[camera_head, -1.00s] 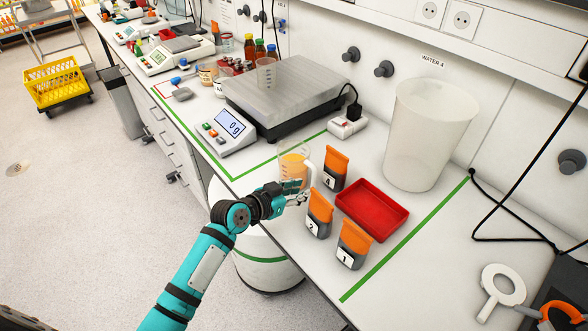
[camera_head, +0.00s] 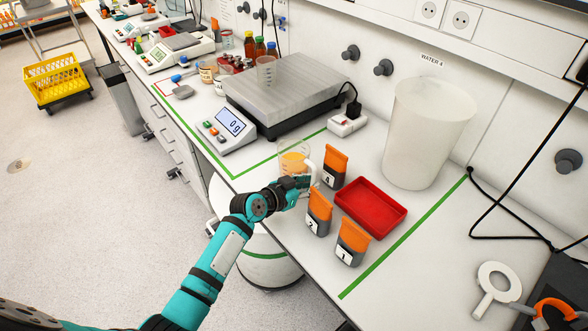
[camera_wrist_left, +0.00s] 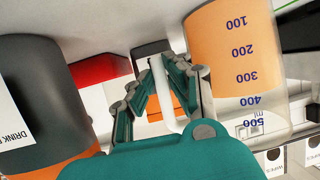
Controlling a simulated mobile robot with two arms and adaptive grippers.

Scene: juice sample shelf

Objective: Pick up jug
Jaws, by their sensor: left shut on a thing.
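The jug (camera_head: 292,161) is a clear measuring jug with orange juice in it, upright near the front edge of the bench. My left gripper (camera_head: 303,184) is at its handle side, partly covering its lower part. In the left wrist view, the jug (camera_wrist_left: 235,55) fills the upper right with its blue scale upside down. The fingers of my left gripper (camera_wrist_left: 164,82) are closed around its white handle. I cannot tell whether the jug's base touches the bench. My right gripper is not in view.
Orange-and-grey containers numbered 4 (camera_head: 335,167), 2 (camera_head: 319,213) and 1 (camera_head: 351,243) stand close to the right. Beyond them are a red tray (camera_head: 371,209) and a large translucent bucket (camera_head: 428,135). A scale (camera_head: 284,92) stands behind the jug.

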